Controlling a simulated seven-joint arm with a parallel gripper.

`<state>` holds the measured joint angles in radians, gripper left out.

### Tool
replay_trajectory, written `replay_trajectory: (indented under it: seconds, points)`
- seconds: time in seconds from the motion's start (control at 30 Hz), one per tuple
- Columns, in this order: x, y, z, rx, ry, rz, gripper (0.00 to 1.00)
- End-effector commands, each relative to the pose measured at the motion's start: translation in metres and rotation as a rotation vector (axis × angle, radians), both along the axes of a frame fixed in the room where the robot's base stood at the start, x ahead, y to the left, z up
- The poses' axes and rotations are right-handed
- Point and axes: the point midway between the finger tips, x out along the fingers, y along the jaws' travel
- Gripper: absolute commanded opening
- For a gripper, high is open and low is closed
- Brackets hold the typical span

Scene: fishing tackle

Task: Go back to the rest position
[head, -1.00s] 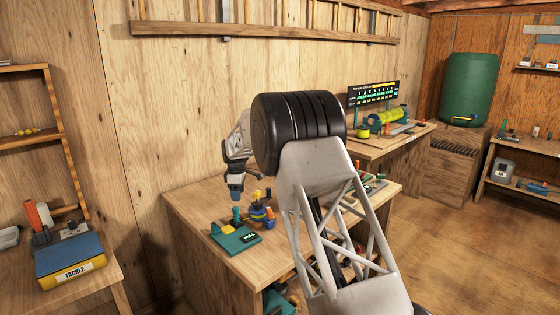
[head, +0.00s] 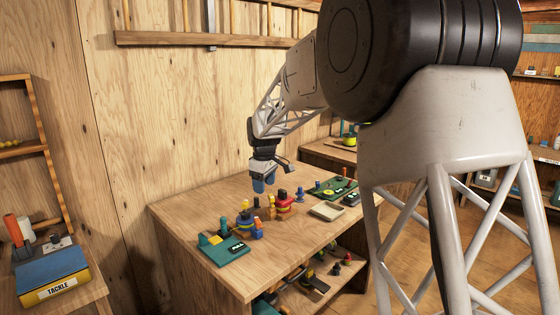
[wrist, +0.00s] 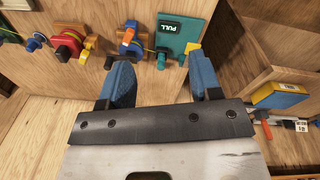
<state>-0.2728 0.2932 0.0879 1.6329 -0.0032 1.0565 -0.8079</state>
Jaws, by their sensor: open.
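My gripper (head: 263,184) hangs with its blue fingers downward above the back part of the wooden workbench (head: 190,240), held by my grey lattice arm. In the wrist view its two blue fingers (wrist: 162,75) stand apart with nothing between them. In the head view, tackle pieces stand below it on the bench, apart from the fingers. They include a green board (head: 222,252) with a dark label, a blue-and-yellow reel-like piece (head: 246,226) and a red-and-black one (head: 284,203). The wrist view shows the green board (wrist: 178,36) beyond the fingers, marked PULL.
A shallow beige tray (head: 327,212) and a dark green board (head: 335,188) lie farther right on the bench. A blue-and-yellow TACKLE box (head: 54,272) sits on a separate table at left. The wooden wall (head: 170,110) is behind. My upper arm hides much of the right side.

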Motion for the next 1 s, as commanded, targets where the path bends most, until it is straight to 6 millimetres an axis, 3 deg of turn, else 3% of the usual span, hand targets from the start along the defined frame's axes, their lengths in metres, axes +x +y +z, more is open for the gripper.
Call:
replay_trajectory:
  seconds: [0.5, 1.0]
  points:
    - [-0.108, -0.078, 0.050, 0.023, -0.033, -0.238, 0.58]
    - [-0.223, -0.140, 0.070, 0.050, -0.062, -0.469, 0.58]
